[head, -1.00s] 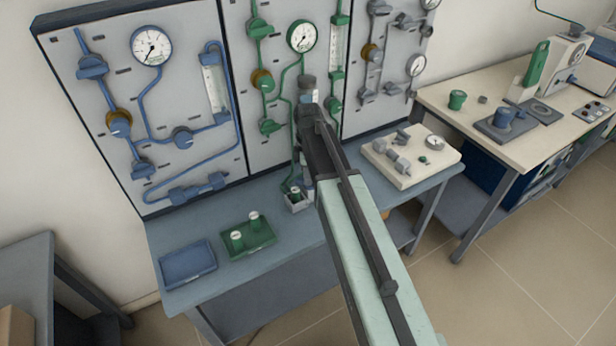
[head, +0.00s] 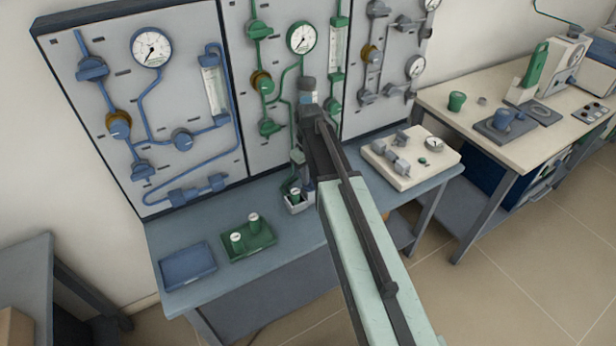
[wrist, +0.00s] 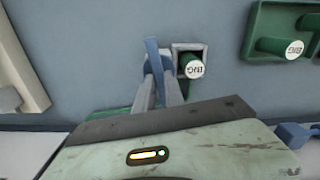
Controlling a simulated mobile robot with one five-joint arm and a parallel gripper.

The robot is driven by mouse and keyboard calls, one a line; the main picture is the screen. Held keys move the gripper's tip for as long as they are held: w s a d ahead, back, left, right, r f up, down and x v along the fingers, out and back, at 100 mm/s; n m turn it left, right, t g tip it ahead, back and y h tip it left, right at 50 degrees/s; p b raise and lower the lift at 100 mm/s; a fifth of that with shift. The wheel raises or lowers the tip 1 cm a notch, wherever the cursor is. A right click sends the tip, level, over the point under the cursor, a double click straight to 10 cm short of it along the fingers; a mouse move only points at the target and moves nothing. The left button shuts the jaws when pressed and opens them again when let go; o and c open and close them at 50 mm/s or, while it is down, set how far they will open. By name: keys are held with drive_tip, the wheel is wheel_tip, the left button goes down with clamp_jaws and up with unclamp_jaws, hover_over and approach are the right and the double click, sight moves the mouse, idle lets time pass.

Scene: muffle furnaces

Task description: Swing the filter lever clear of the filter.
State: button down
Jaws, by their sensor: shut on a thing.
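A slim blue lever (wrist: 153,48) sticks up between the fingers of my gripper (wrist: 160,68) in the wrist view. My gripper is shut on it. The lower end of the lever is hidden by the fingers and the wrist body. I cannot make out the filter; a green part (wrist: 112,112) shows only partly, just behind the wrist body. In the head view, my gripper (head: 300,178) is in front of the green middle panel, low over the bench, and my arm hides most of what it holds.
A small grey box (head: 288,207) with a green, white-topped cartridge (wrist: 191,66) stands right beside my fingers. Left on the bench (head: 215,208) are a green tray (head: 262,246) with two cartridges and an empty blue tray (head: 187,266). A pale board (head: 440,172) with fittings lies right.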

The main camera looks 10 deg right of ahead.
drive_tip(key=shift+w+m, duration=0.1)
drive_tip(key=shift+m, duration=1)
drive_tip(key=c, duration=1.4)
unclamp_jaws()
drive_tip(key=shift+c, duration=0.2)
wheel_tip(320, 180, up, 8)
drive_tip(key=p, duration=0.8)
drive_tip(key=shift+r, duration=0.1)
drive_tip(key=shift+f, duration=0.2)
